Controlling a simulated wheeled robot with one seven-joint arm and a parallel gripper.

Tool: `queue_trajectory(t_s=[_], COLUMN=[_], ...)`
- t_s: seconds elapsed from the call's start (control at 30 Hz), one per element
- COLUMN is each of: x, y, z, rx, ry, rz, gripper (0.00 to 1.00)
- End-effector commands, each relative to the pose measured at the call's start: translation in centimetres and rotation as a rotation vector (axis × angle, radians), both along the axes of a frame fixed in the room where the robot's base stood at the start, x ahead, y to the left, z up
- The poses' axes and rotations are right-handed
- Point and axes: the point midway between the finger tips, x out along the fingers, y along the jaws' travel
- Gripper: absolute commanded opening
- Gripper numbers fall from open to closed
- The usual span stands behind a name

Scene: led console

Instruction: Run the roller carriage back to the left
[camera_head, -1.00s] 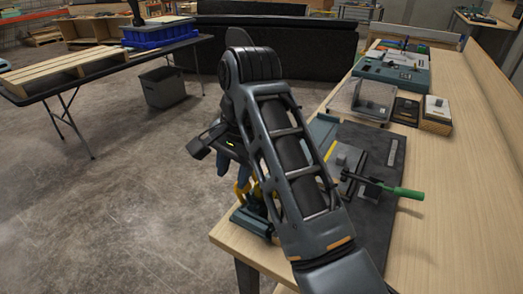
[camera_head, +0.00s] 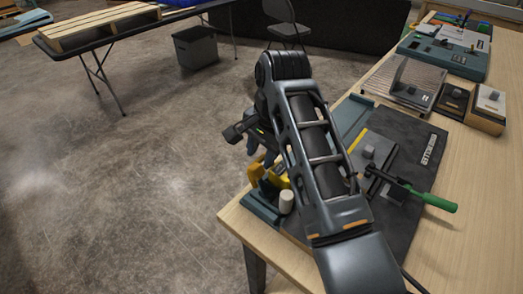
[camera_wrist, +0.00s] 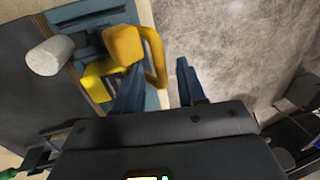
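A yellow carriage-like part (camera_head: 280,179) with a curved handle sits on a teal base (camera_head: 262,210) at the bench's near left corner; I take it for the roller carriage. In the wrist view its yellow block (camera_wrist: 124,46) and curved handle (camera_wrist: 156,58) show at the upper middle. A pale cylinder (camera_head: 286,201) stands beside it and also shows in the wrist view (camera_wrist: 48,55). My gripper (camera_wrist: 160,75) is open, with the curved handle appearing between its two dark blue fingers; contact cannot be told. In the head view my forearm hides part of the base.
A dark board (camera_head: 418,170) carries a green-handled toggle clamp (camera_head: 432,200) to the right of my arm. A clear-sided box (camera_head: 405,82), small blocks and a teal console (camera_head: 442,56) stand farther back on the bench. Open floor lies left of the bench.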

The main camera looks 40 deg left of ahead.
Motion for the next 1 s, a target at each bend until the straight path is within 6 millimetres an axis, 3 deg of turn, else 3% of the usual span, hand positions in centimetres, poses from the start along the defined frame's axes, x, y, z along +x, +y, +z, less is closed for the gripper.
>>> queue_trajectory(t_s=[0.33,0.77,1.0], x=[-0.01,0.00,0.00], y=[0.10,0.08,0.08], z=[-0.57,-0.54,-0.53], rx=[0.000,0.000,0.000], ry=[0.000,0.000,0.000], rz=[0.000,0.000,0.000], gripper=[0.40,0.00,0.00])
